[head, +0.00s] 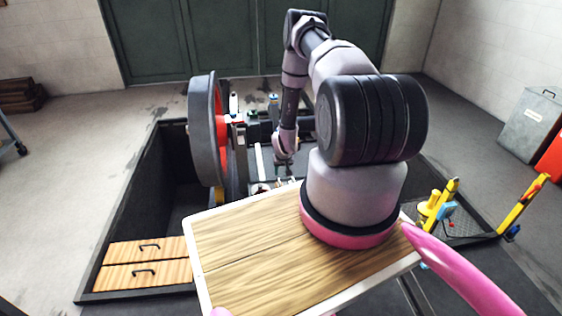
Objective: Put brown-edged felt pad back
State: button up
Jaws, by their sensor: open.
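My arm reaches over into the pit, and my gripper (284,168) points down at the machinery there. It is small in this view and partly lost against dark parts; its jaws are open. I cannot make out anything between them. I cannot pick out the brown-edged felt pad; it may be hidden or too small to tell.
A large grey wheel with a red hub (204,130) stands left of my gripper. The dark pit wall (150,185) surrounds the machinery. Wooden drawers with black handles (148,262) are at lower left. Yellow fixtures (436,208) stand at right. Grey cabinet (530,120) is far right.

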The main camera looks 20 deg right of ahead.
jog(key=w+a+r+t, duration=0.1)
jog(key=w+a+r, duration=0.15)
jog(key=r, duration=1.35)
jog(key=w+a+r, duration=0.1)
jog(key=w+r, duration=0.3)
jog(key=r, duration=1.2)
jog(key=s+a+r+y, duration=0.1)
jog(key=s+a+r, duration=0.1)
jog(key=r, duration=0.5)
jog(key=s+a+r, duration=0.2)
jog(key=r, duration=0.5)
jog(key=s+a+r+t+y, duration=0.1)
jog(key=s+a+r, duration=0.2)
jog(key=s+r, duration=0.5)
jog(key=s+a+r, duration=0.2)
jog(key=s+r, duration=0.5)
jog(key=r, duration=0.2)
jog(key=s+a+r, duration=0.2)
jog(key=s, duration=0.6)
jog(key=s+a+r+m+y, duration=0.1)
jog(key=s+r, duration=0.2)
jog(key=s, duration=0.6)
jog(key=shift+s+a+r+t, duration=0.25)
jog(key=shift+a+r+t, duration=0.05)
jog(key=shift+a, duration=0.1)
